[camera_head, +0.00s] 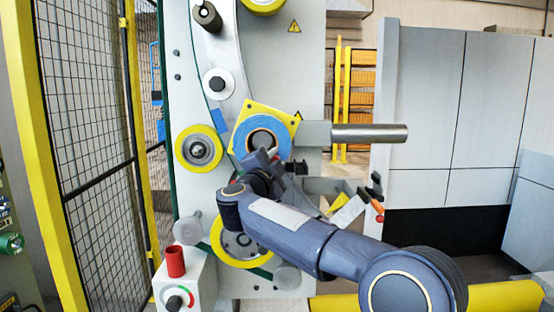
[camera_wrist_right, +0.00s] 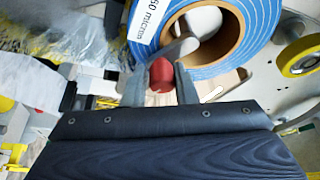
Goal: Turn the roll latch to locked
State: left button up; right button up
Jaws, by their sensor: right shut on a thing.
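The blue roll (camera_head: 243,134) sits in front of a yellow square plate (camera_head: 284,118) on the pale machine panel. In the right wrist view the roll (camera_wrist_right: 228,62) carries a white label, and a pale lever (camera_wrist_right: 183,47) lies across its lower left edge. A red knob (camera_wrist_right: 160,74), apparently the end of the roll latch's lever, sits between the two fingers of my right gripper (camera_wrist_right: 160,82). The right gripper (camera_head: 277,163) is shut on this knob, just below the roll's core. In the head view the arm and gripper mostly hide the latch. My left gripper is out of view.
A metal bar (camera_head: 369,133) sticks out to the right of the roll. Yellow-rimmed rollers (camera_head: 199,149) lie around it on the panel. An orange-handled item (camera_head: 378,211) is to the right. A red cylinder (camera_head: 175,262) tops a control box at lower left, beside a mesh fence (camera_head: 85,110).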

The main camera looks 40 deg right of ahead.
jog(key=shift+w+a+f, duration=0.15)
jog(key=shift+w+a, duration=0.1)
jog(key=shift+a, duration=0.05)
dwell(0.4)
jog(key=o, duration=0.9)
jog(key=shift+w, duration=0.15)
jog(key=b+v, duration=0.1)
jog(key=v, duration=0.6)
jog(key=shift+s+a, duration=0.2)
jog(key=shift+a, duration=0.2)
